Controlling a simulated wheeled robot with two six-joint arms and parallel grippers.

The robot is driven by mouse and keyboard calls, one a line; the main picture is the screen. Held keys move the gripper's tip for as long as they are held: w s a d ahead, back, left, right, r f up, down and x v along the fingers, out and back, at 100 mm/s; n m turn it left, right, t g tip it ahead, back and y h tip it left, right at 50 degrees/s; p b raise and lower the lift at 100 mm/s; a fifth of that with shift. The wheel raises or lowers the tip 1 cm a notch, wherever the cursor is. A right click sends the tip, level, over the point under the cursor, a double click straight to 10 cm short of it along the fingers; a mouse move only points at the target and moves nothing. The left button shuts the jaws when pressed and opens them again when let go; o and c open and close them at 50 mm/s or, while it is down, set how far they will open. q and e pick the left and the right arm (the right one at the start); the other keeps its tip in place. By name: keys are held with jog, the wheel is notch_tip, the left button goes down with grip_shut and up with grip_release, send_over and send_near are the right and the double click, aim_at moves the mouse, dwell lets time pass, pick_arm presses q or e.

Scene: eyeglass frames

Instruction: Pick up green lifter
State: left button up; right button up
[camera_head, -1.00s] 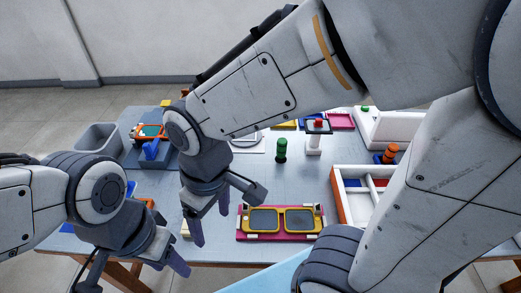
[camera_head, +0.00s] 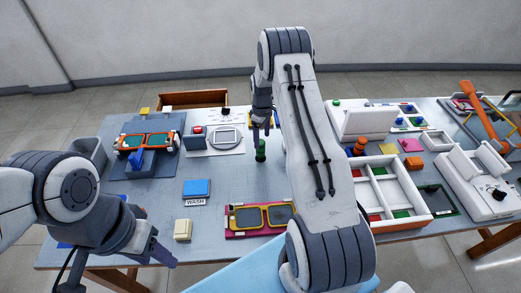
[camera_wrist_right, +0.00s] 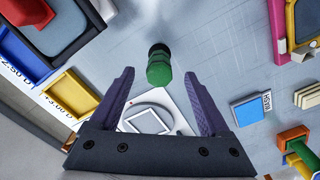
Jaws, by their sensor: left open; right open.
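The green lifter (camera_head: 261,150) stands upright on the table, just below my right gripper in the head view. In the right wrist view the green lifter (camera_wrist_right: 159,66) lies ahead of the fingertips, near the middle of the gap. My right gripper (camera_head: 261,128) is open and empty; its two purple fingers also show in the wrist view (camera_wrist_right: 158,80). My left gripper (camera_head: 160,250) is open and empty over the table's front left edge, away from the lifter.
A blue WASH button (camera_head: 197,187) and a white scale (camera_head: 224,138) are left of the lifter. Bare table surrounds the green lifter's front.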

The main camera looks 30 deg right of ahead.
aim_at(261, 142)
notch_tip(261, 142, down, 3)
jog(key=shift+p, duration=0.3)
jog(key=shift+w+f+p, duration=0.1)
jog(key=shift+f+p, duration=0.35)
jog(key=shift+f, duration=0.15)
notch_tip(261, 142, down, 3)
jog(key=shift+w+a+f+p, duration=0.1)
jog(key=shift+w+f+p, duration=0.05)
jog(key=shift+p, duration=0.5)
jog(key=shift+f, duration=0.4)
grip_shut()
